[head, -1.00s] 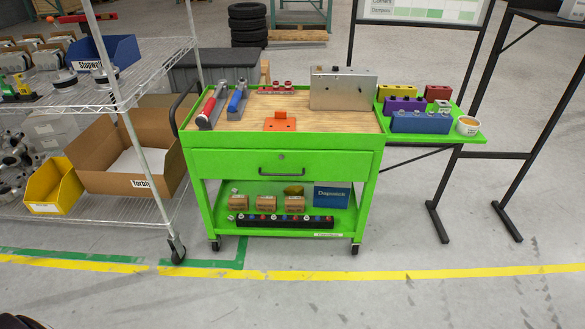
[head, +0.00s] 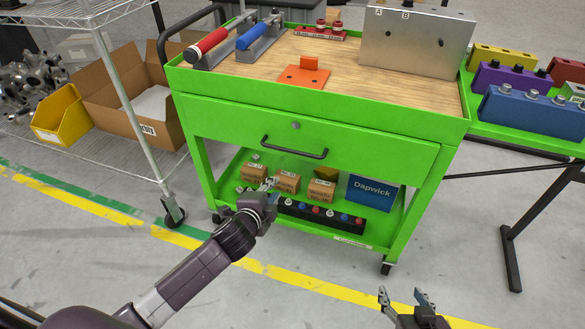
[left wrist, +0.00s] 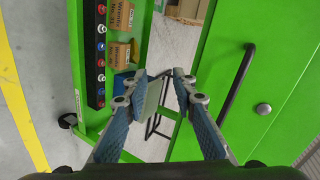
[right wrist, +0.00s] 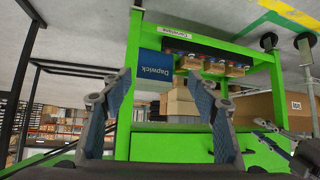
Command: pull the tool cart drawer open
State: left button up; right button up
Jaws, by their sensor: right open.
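The green tool cart (head: 318,108) stands in front of me with its drawer (head: 375,152) shut. The drawer's dark bar handle (head: 294,148) is on the drawer front, below a round lock. In the left wrist view the handle (left wrist: 236,84) is to the right of the fingers, apart from them. My left gripper (head: 268,184) is in front of the lower shelf, below the handle in the picture; the left wrist view shows its fingers (left wrist: 164,76) apart and empty. My right gripper (head: 407,294) is low at the front right, open and empty, and its fingers also show in the right wrist view (right wrist: 155,90).
The lower shelf holds cartons (head: 287,182), a blue Dapwick box (head: 372,190) and a dark strip of knobs (head: 322,214). A wire rack (head: 150,125) stands close on the left. A green side shelf (head: 520,137) with coloured blocks is on the right. Floor in front is clear.

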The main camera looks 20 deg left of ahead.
aim_at(292, 150)
pick_arm(q)
jog(key=d+r+m+t+b, duration=0.3)
jog(key=r+b, duration=0.1)
jog(key=r, duration=0.6)
jog(key=shift+h, duration=0.4)
jog(key=w, duration=0.2)
jog(key=w+b, duration=0.1)
jog(key=w, duration=0.1)
jog(key=w+f, duration=0.1)
jog(key=w, duration=0.2)
jog(key=shift+w+d+f+b, duration=0.1)
jog(key=shift+d+b, duration=0.1)
jog(key=shift+b, duration=0.15)
jog(key=shift+w, duration=0.25)
pick_arm(e)
jog(key=w+a+r+t+y, duration=0.1)
jog(key=r+t, duration=0.3)
jog(key=r, duration=0.6)
jog(key=w+a+r+t+y, duration=0.1)
jog(key=r+t, duration=0.3)
jog(key=r, duration=0.6)
jog(key=shift+w+a+r, duration=0.25)
jog(key=shift+w+a, duration=0.05)
jog(key=shift+w, duration=0.5)
pick_arm(q)
grip_shut()
